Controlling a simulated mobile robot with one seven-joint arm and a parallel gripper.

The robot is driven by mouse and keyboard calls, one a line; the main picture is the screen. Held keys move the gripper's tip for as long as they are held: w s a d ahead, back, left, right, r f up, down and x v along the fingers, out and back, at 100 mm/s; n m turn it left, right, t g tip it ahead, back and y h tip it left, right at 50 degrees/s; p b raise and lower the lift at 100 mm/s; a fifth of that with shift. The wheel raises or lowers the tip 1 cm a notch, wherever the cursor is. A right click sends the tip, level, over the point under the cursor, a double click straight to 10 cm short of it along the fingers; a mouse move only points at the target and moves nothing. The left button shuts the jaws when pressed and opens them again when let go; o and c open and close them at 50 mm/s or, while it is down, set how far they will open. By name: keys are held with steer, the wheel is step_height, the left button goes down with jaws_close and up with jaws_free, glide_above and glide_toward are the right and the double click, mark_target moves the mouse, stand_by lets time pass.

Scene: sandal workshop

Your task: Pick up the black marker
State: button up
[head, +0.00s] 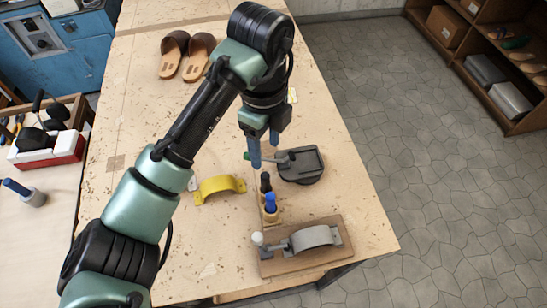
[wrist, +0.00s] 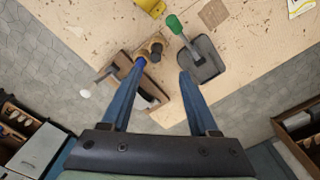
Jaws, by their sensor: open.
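The black marker (head: 265,183) stands upright in a small wooden holder (head: 271,216), just behind a blue marker (head: 271,203). In the wrist view the black marker (wrist: 156,49) shows from above, near the tip of the left finger, which partly covers the holder area. My gripper (head: 264,151) is open and empty, its fingers pointing down above and behind the markers. In the wrist view my gripper (wrist: 161,71) has its fingers spread wide; the marker lies beyond the tips, closer to the left one.
A dark device (head: 303,166) with a green-knobbed lever stands right of the markers. A grey curved piece on a wooden board (head: 268,267) is in front. A yellow bracket (head: 219,187) lies left. Brown sandals (head: 186,57) lie at the back. The table's right edge is near.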

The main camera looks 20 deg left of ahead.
mark_target(265, 175)
steer(key=f, duration=0.4)
steer(key=s+f+b, duration=0.1)
steer(key=f, duration=0.1)
steer(key=shift+f, duration=0.3)
steer(key=shift+f+p, duration=1.1)
steer(key=shift+f, duration=1.7)
jaws_close()
